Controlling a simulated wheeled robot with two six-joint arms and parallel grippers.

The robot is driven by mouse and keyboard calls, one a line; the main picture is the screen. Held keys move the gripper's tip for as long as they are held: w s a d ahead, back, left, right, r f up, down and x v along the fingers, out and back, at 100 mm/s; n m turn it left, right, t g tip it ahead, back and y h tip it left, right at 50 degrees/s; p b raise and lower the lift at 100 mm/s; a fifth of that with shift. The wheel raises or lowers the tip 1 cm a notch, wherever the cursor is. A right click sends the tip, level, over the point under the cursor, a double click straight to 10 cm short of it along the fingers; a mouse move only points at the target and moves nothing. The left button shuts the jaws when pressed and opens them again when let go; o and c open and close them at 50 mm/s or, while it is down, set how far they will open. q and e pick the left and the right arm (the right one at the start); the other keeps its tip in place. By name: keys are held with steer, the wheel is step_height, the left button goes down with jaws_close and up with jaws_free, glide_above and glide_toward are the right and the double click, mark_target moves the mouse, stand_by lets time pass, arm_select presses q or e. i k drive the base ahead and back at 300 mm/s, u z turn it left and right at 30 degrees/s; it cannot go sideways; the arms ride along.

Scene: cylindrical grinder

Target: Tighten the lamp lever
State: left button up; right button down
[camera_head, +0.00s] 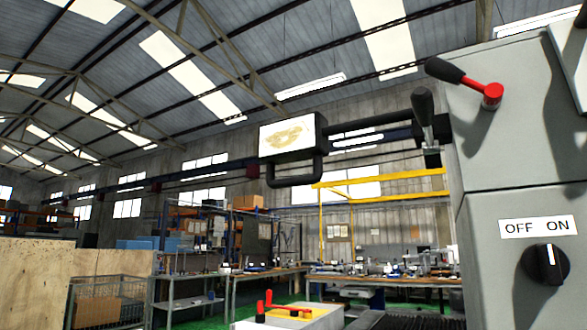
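A lamp-like box (288,137) with a bright, brown-patterned face and a black loop handle hangs from a dark horizontal arm (372,122) that runs right towards the grey machine (515,140). A lever with a black grip (423,105) and metal lower part stands upright where this arm meets the machine. Another lever (465,83), with a red hub and black grip, sits on the machine's upper face, its grip pointing up-left. I cannot tell for sure which of the two is the lamp lever. Neither of my grippers is in view.
An OFF/ON knob (545,264) is on the machine's lower front. Red handles (285,308) stand on a pale box (300,320) at the bottom. Workbenches, shelves and a yellow frame (385,182) are in the background. The machine fills the right side.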

mark_target(421, 99)
steer(key=z, duration=2.2)
steer(key=k, duration=0.7)
steer(key=u, duration=1.2)
